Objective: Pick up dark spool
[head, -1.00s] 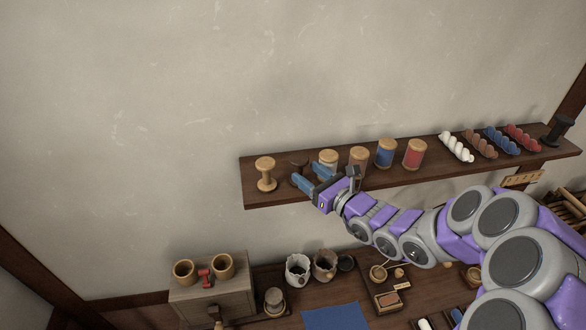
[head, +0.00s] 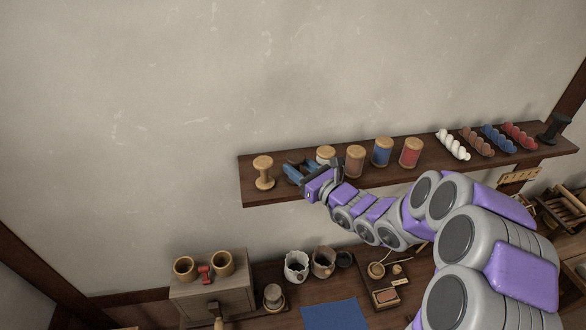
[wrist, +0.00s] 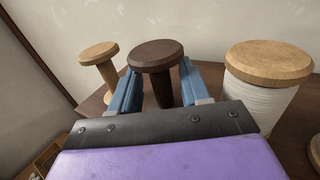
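The dark brown spool (wrist: 156,54) stands upright on the wall shelf in the wrist view. My gripper (wrist: 160,76) is open, with one blue finger on each side of the spool's stem, below its wide top. Some gap shows beside the stem; I cannot tell whether either finger touches it. In the head view my gripper (head: 300,172) is at the shelf's left part and hides most or all of the dark spool. A black spool (head: 553,129) also stands at the shelf's far right end.
A pale wooden spool (head: 263,173) stands just left of my gripper. A white-wound spool (wrist: 262,98) stands close on the right. Brown, blue and red spools and several twisted skeins follow along the shelf (head: 420,175). A workbench with pots lies below.

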